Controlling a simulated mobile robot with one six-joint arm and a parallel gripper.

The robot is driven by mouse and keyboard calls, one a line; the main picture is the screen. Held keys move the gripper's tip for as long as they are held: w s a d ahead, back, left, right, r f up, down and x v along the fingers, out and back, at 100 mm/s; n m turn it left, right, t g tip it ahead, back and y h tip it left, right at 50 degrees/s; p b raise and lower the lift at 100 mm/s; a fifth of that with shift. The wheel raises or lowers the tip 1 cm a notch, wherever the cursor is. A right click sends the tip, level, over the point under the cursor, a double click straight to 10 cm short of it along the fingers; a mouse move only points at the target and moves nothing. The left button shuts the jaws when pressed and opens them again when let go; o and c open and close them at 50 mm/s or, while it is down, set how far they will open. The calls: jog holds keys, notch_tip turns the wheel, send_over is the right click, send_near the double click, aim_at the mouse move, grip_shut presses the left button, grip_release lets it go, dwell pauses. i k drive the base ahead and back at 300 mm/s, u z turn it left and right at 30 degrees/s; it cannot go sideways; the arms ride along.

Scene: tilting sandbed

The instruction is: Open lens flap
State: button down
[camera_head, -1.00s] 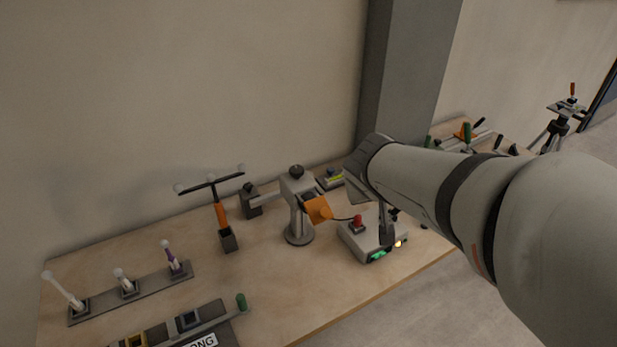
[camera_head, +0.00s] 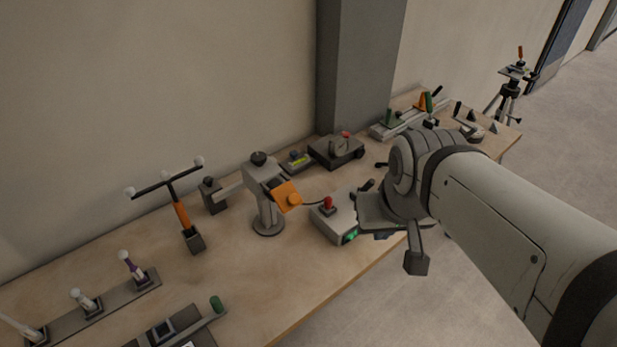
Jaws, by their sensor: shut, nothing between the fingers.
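An orange flap (camera_head: 287,195) with a small knob sits on the front of the grey head of a lens device (camera_head: 267,205). It appears to cover the front, so the lens behind it is hidden. The device stands upright on a round base near the middle of the bench. My gripper (camera_head: 416,262) is shut and empty, pointing down at the bench's front edge. It is well to the right of the flap and apart from it.
A grey box with a red button (camera_head: 328,204) stands between the device and my gripper. An orange-handled T-shaped tool (camera_head: 181,215) stands left of the device. A dark box (camera_head: 337,150) lies behind. The wooden bench (camera_head: 290,272) is clear in front of the device.

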aim_at(287, 195)
jog(key=z, duration=0.2)
jog(key=k, duration=1.2)
jog(key=u, duration=1.1)
jog(key=i, duration=1)
jog(key=u, duration=0.1)
